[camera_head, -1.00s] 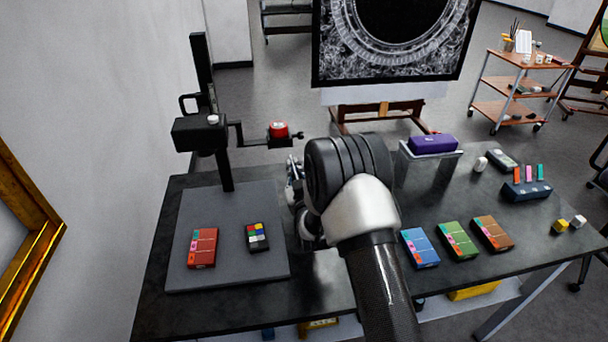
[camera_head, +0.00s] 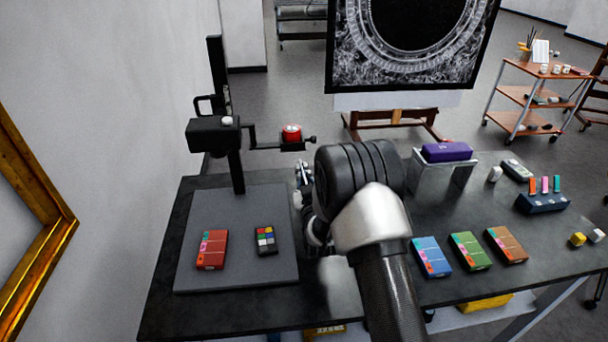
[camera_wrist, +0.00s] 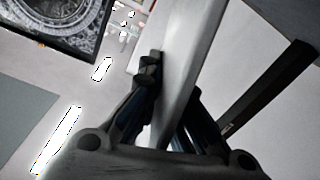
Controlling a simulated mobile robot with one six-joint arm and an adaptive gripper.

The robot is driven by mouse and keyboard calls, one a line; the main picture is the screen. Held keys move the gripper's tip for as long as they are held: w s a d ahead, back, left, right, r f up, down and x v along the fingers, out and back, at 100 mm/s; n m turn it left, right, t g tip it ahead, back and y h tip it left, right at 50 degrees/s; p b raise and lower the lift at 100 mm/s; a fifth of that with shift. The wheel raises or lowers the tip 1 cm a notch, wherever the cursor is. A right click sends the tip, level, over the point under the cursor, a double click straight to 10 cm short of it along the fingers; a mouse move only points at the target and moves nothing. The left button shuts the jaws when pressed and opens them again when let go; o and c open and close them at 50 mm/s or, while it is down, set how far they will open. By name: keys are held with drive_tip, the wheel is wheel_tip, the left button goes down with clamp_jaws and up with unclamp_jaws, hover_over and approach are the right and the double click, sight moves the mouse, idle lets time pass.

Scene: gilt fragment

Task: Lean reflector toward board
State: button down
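A pale, flat panel, which I take for the reflector (camera_wrist: 186,60), rises between the two fingers of my gripper (camera_wrist: 175,105) in the wrist view. The fingers lie against it from both sides, and it is tilted in that view. In the head view, my gripper (camera_head: 305,182) is mostly hidden behind my dark wrist, just right of the grey board (camera_head: 190,275). The reflector cannot be made out clearly there. The board lies flat on the black table and bears a red box (camera_head: 212,250) and a small colour chart (camera_head: 265,240).
A black copy stand (camera_head: 235,165) rises at the board's back, its side arm carrying a red item (camera_head: 291,133). A purple box (camera_head: 446,151) sits on a metal riser (camera_head: 425,178). Blue (camera_head: 431,256), green (camera_head: 470,251) and brown (camera_head: 506,245) boxes lie right of my arm.

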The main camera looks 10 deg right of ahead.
drive_tip(key=shift+s+f, duration=0.15)
drive_tip(key=shift+f, duration=0.35)
drive_tip(key=c, duration=2.1)
unclamp_jaws()
drive_tip(key=shift+d, duration=0.1)
drive_tip(key=o, duration=0.3)
drive_tip(key=shift+r, duration=0.25)
drive_tip(key=s, duration=1.1)
drive_tip(key=shift+s, duration=0.4)
drive_tip(key=shift+d, duration=0.1)
